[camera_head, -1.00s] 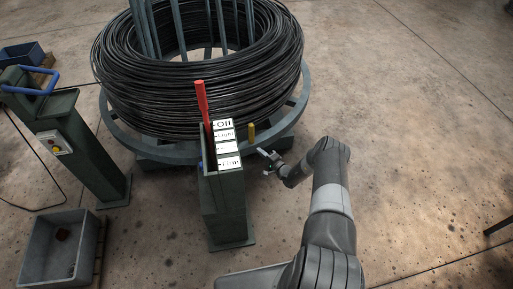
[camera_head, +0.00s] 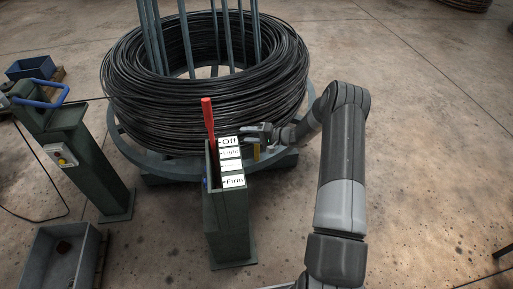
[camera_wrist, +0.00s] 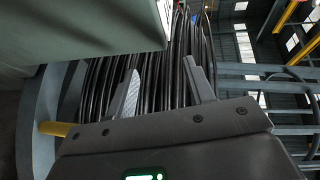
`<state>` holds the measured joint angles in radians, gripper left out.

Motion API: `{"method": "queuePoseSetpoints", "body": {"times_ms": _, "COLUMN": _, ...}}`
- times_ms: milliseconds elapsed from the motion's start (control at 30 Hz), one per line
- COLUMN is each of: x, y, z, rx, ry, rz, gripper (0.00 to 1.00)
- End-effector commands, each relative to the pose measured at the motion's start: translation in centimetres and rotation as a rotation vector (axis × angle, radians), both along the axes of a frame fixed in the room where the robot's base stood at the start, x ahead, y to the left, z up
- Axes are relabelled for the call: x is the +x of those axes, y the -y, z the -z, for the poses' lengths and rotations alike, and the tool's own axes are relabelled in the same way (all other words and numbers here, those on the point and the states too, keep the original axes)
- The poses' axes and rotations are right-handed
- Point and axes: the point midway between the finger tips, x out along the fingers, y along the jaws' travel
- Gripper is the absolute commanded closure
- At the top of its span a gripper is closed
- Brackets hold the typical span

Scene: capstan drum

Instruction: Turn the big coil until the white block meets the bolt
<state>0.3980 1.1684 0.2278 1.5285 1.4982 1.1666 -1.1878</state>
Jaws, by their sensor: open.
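The big coil (camera_head: 200,112) of black wire sits on a grey ring-shaped turntable (camera_head: 133,152) with upright bars. A short yellow post (camera_head: 257,152), which may be the bolt, stands by the turntable's front edge, just below my gripper (camera_head: 250,130). It also shows at the left of the wrist view (camera_wrist: 58,129). My gripper is open and empty in front of the coil, beside the label plate. In the wrist view its two fingers (camera_wrist: 162,72) stand apart with wire strands behind them. I cannot make out the white block in either view.
A green post (camera_head: 229,225) with a red lever (camera_head: 208,118) and a plate marked Off, Light and Firm (camera_head: 231,163) stands close left of my gripper. A post with a blue handle (camera_head: 85,150) and grey bin (camera_head: 62,258) are at left.

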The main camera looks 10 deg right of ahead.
Motion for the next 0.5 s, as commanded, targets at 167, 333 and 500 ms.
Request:
{"method": "queuePoseSetpoints", "body": {"times_ms": 167, "x": -1.7, "y": -1.5, "z": -5.4, "rx": -0.089, "ry": -0.016, "rz": -0.102, "gripper": 0.51}}
{"method": "queuePoseSetpoints", "body": {"times_ms": 333, "x": -4.0, "y": -2.7, "z": -10.1, "rx": -0.189, "ry": -0.037, "rz": -0.186, "gripper": 0.51}}
{"method": "queuePoseSetpoints", "body": {"times_ms": 500, "x": -7.1, "y": -3.6, "z": -14.9, "rx": -0.308, "ry": -0.058, "rz": -0.26, "gripper": 0.51}}
